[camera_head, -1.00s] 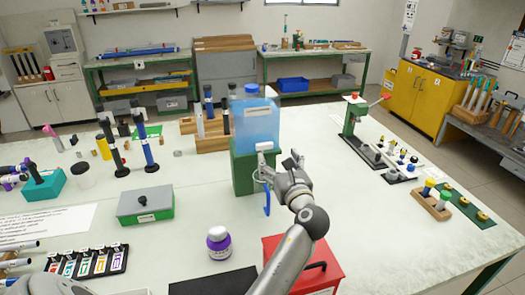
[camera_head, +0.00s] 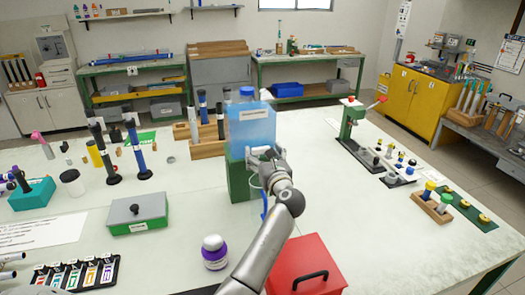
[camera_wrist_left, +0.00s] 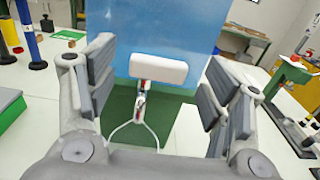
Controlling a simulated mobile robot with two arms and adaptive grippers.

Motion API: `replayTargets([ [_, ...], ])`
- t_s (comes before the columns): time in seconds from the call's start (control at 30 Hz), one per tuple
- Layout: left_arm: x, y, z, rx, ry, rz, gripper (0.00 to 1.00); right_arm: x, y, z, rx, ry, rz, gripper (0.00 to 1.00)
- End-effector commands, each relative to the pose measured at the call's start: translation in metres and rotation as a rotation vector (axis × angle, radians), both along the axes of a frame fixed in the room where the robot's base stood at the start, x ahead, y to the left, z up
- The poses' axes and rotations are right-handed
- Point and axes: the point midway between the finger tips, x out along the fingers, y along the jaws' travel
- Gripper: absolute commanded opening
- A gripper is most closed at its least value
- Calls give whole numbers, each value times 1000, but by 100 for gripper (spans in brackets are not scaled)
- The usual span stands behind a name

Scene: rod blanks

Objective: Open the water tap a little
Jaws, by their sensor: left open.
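A blue water container (camera_head: 250,128) with a blue cap stands on a green stand (camera_head: 238,182) on the table. In the left wrist view, the container (camera_wrist_left: 150,30) fills the upper middle. The tap's white handle (camera_wrist_left: 158,68) sticks out from its front, with the thin tap body below it. My left gripper (camera_head: 262,155) is in front of the container. In the wrist view its open fingers (camera_wrist_left: 156,88) stand on either side of the handle, with clear gaps and no visible contact. The gripper hides most of the tap in the head view. My right gripper is not in view.
A red box (camera_head: 306,262) with a black handle stands near my left arm. A blue strip (camera_head: 265,207) hangs below the gripper. A green-and-grey box (camera_head: 137,214) and a purple-labelled bottle (camera_head: 215,253) stand to the left. The table right of the container is mostly clear.

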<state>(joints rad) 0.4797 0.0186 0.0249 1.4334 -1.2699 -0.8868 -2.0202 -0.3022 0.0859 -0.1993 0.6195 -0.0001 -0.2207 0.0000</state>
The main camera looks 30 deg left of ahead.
Motion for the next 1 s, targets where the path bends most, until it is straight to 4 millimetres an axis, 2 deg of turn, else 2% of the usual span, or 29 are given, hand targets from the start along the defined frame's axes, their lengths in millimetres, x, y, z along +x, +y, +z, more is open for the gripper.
replayTargets([
  [0.13,7,9,0,0,0,0,73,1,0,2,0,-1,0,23],
  [0.47,9,11,0,-1,-1,0,73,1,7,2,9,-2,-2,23],
  [0.8,9,10,0,0,0,0,30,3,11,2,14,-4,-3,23],
  [1.0,8,12,2,2,2,-17,28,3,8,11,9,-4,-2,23],
])
